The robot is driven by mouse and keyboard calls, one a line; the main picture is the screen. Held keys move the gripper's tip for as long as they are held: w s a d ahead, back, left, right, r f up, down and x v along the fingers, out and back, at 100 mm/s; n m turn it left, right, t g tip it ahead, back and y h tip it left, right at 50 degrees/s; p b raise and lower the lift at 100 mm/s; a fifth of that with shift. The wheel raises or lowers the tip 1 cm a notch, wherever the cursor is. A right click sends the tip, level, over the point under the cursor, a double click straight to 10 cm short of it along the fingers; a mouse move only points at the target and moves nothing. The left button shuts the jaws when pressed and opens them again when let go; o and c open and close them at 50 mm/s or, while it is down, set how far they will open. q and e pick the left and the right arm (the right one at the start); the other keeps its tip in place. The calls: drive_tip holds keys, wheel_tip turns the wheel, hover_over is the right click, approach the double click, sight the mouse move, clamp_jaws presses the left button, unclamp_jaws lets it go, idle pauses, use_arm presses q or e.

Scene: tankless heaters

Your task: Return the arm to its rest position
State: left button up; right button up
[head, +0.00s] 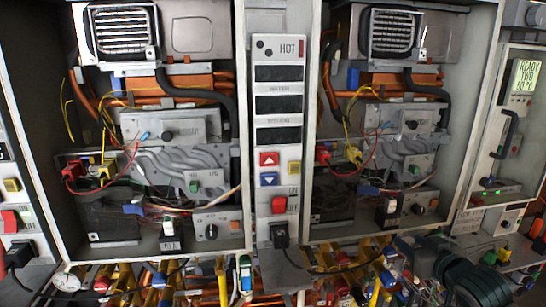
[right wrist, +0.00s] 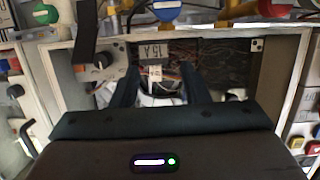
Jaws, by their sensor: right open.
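My right arm (head: 450,268), dark green, comes in at the lower right of the head view, in front of the pipes under the right heater. In the right wrist view my right gripper (right wrist: 155,80) has its two dark fingers apart, with nothing held between them. Behind the fingers is an open heater box with wires and a label marked "15 A" (right wrist: 155,52), which appears upside down. In the head view the fingertips are hard to pick out among the pipes and valves. My left gripper is not in view.
Two open heater cabinets stand either side of a panel marked HOT (head: 279,120). A lit green display (head: 525,77) is at the far right. Several coloured pipes and valves crowd the space below. A black cable runs from a plug (head: 280,235) toward the right.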

drive_tip(key=s+a+f+g, duration=0.3)
drive_tip(key=s+f, duration=0.3)
drive_tip(key=f, duration=0.5)
drive_tip(key=s+a+f+g+h, duration=0.1)
drive_tip(key=s+a+f+g, duration=0.15)
drive_tip(key=s+f, duration=0.45)
drive_tip(key=s+a+f+g, duration=0.2)
drive_tip(key=s+f+g, duration=0.15)
drive_tip(key=s, duration=0.65)
drive_tip(key=s+a+f+g+h, duration=0.1)
drive_tip(key=s+a+f+g, duration=0.1)
drive_tip(key=s+f, duration=0.55)
wheel_tip(320, 180, down, 38)
drive_tip(key=s+d+g+b, duration=0.2)
drive_tip(key=s+d+b, duration=0.1)
drive_tip(key=b, duration=0.5)
use_arm(q)
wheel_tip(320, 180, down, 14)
drive_tip(key=b, duration=0.6)
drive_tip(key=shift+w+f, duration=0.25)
use_arm(e)
drive_tip(key=s+f, duration=0.9)
drive_tip(key=f, duration=0.3)
drive_tip(key=s+f+g, duration=0.1)
drive_tip(key=s+f, duration=0.8)
drive_tip(key=f, duration=0.3)
drive_tip(key=shift+d+f+m, duration=0.3)
drive_tip(key=shift+d, duration=0.15)
drive_tip(key=shift+c, duration=0.4)
